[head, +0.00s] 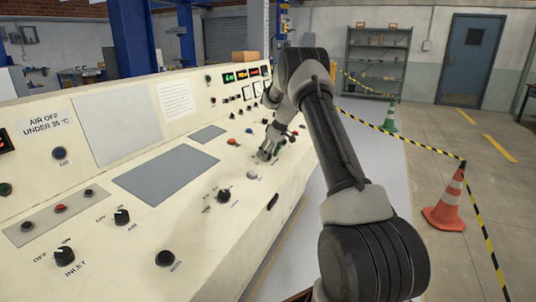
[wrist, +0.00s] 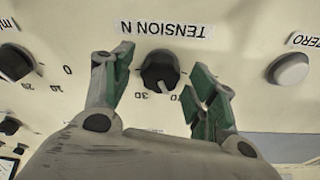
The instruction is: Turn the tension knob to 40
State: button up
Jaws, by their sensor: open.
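The tension knob (wrist: 160,71) is a black round knob in the wrist view, below the upside-down label "TENSION N" (wrist: 167,29). A light pointer mark shows on its lower edge, between a "30" and a number ending in 0 whose first digit I cannot read. My gripper (wrist: 154,72) is open, with one green-padded finger on each side of the knob. Gaps show between the pads and the knob's sides. In the head view my gripper (head: 267,152) is low over the far part of the cream console, and I cannot make out the knob there.
A white button (wrist: 289,69) marked "ZERO" sits right of the knob in the wrist view, and another black knob (wrist: 14,61) sits left. The cream console (head: 190,225) carries more knobs and buttons. A traffic cone (head: 447,203) and striped tape stand on the floor at right.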

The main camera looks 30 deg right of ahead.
jog(key=shift+f, duration=0.1)
jog(key=c, duration=1)
jog(key=shift+c, duration=0.2)
jog(key=shift+a, duration=0.1)
jog(key=m, duration=0.5)
jog(key=shift+h, duration=0.4)
jog(key=m, duration=0.5)
jog(key=shift+h, duration=0.4)
jog(key=m, duration=0.5)
jog(key=shift+w+a+g+h, duration=0.1)
jog(key=shift+g+h, duration=0.2)
jog(key=m, duration=0.5)
jog(key=shift+g, duration=0.4)
jog(key=shift+o, duration=0.2)
